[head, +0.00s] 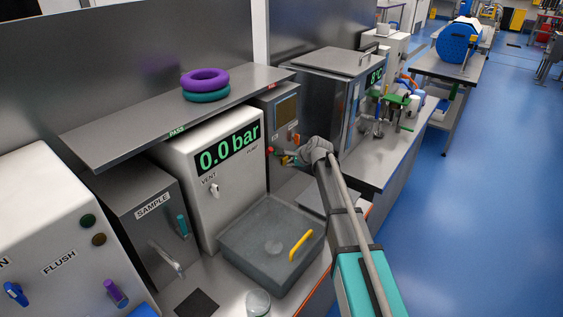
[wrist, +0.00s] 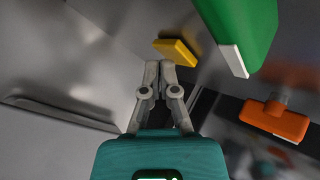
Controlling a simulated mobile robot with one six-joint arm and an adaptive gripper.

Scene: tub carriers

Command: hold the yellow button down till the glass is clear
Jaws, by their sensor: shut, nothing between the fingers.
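The yellow button (wrist: 176,51) is a small block on a grey face in the wrist view. My gripper (wrist: 160,67) is shut and empty, with its fingertips at the button's lower left side. I cannot tell whether they touch it or whether it is pressed in. In the head view my gripper (head: 286,157) is at the front of a grey cabinet (head: 264,104), and I cannot make out the button there. A brownish pane (head: 286,110), which looks like the glass, is set in that cabinet's front above my gripper. It looks dull, and nothing shows clearly through it.
A green part (wrist: 240,28) with a white edge and an orange handle (wrist: 274,119) are right of my fingers. A white pressure unit (head: 205,150) reading 0.0 bar stands left, with a grey lidded box (head: 258,256) before it. A steel shelf (head: 150,120) overhangs.

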